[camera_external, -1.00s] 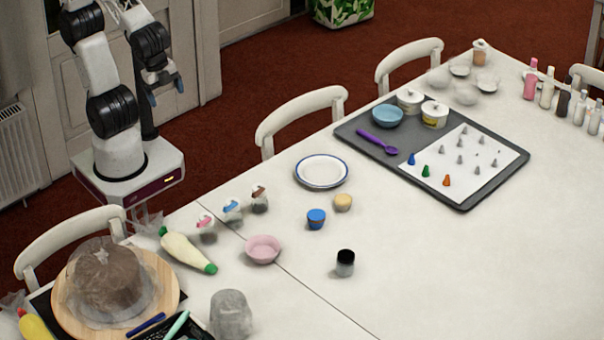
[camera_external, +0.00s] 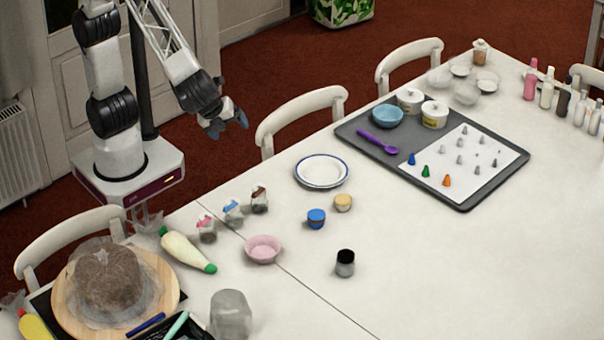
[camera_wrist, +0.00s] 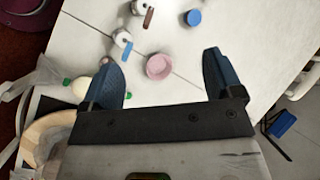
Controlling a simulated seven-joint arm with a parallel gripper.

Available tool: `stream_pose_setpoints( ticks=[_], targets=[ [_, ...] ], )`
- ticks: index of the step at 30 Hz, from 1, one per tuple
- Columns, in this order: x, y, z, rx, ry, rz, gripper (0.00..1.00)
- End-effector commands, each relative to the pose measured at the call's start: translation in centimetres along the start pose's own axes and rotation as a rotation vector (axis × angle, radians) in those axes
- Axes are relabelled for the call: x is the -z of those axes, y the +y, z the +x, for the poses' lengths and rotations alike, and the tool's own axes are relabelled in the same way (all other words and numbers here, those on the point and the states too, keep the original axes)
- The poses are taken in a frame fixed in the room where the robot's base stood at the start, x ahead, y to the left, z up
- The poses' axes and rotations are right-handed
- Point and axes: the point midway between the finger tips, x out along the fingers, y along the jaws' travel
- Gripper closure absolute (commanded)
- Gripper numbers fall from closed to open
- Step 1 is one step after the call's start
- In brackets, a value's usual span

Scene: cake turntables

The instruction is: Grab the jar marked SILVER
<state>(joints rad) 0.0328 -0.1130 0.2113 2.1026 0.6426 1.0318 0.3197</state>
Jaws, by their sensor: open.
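No SILVER marking is legible in either view. A jar with a black lid and greyish body (camera_external: 345,263) stands alone at the table's front middle. Three small clear jars with pink (camera_external: 207,230), blue (camera_external: 233,212) and brown (camera_external: 260,200) tops or labels stand in a row left of centre. The blue one (camera_wrist: 122,38) and brown one (camera_wrist: 140,8) also show in the wrist view. My gripper (camera_external: 228,122) is open and empty, raised near the table's far left edge; its two blue fingers (camera_wrist: 163,60) are spread in the wrist view.
A pink bowl (camera_external: 263,249), a blue cup (camera_external: 316,218) and a yellowish pot (camera_external: 343,202) stand near the jars. A piping bag (camera_external: 188,252) and a wrapped cake (camera_external: 108,280) are at left. A chair back (camera_external: 300,112) rises beside the table. The right front is clear.

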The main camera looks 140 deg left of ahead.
Motion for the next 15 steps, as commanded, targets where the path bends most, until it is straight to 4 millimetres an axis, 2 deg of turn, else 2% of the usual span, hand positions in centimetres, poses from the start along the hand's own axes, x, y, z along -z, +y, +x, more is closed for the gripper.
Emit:
stream_pose_setpoints(
  ticks=[1,15],
  targets=[
    [1.1,-0.7,0.7,0.012,-0.017,0.030,0.14],
    [10.0,-6.8,6.4,0.143,-0.164,0.312,0.14]
  ],
)
